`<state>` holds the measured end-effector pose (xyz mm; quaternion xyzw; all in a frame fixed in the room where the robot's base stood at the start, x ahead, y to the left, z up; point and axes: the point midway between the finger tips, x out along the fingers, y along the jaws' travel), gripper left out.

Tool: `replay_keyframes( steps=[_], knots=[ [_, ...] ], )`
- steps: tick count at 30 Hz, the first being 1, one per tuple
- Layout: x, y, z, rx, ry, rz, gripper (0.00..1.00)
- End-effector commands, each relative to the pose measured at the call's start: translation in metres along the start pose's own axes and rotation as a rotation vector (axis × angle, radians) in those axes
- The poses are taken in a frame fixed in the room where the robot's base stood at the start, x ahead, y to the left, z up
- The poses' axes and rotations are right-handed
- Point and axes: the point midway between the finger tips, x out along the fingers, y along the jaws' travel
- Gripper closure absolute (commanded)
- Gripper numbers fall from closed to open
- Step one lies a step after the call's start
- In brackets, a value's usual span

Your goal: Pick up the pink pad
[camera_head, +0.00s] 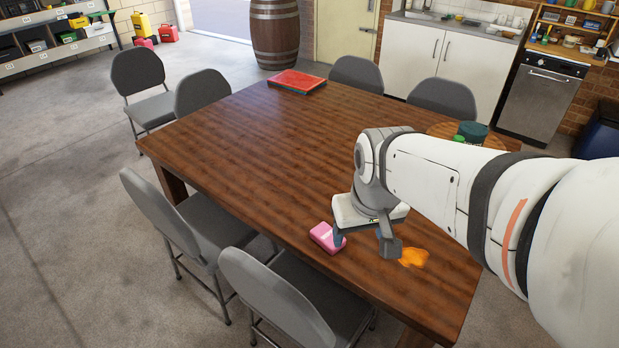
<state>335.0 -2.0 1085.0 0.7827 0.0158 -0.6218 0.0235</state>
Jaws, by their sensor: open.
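The pink pad (325,238) is a small block with pale marking on its side. It lies on the brown wooden table (250,140) near the front edge. My gripper (364,243) is open and points down over the table, just right of the pad. Its left finger is right beside the pad and overlaps the pad's right end in the picture; I cannot tell whether they touch. Its right finger stands apart, close to an orange patch. Nothing shows between the fingers.
An orange spill (413,257) lies on the table right of my gripper. A red flat box (297,82) lies at the far end. A dark green container (472,132) stands on a round wooden board at the right. Grey chairs (160,212) surround the table. The table's middle is clear.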

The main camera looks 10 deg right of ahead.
Motion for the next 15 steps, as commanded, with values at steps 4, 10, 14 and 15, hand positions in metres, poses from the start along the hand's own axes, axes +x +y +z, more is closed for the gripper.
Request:
replay_keyframes(
  steps=[4, 10, 14, 15],
  knots=[
    [0.021, 0.002, -0.038, -0.078, -0.039, -0.005, 0.24],
    [0.059, 0.004, -0.085, -0.185, -0.085, -0.015, 0.18],
    [0.090, 0.006, -0.112, -0.253, -0.113, -0.023, 0.18],
    [0.100, 0.006, -0.120, -0.275, -0.121, -0.027, 0.18]
  ],
)
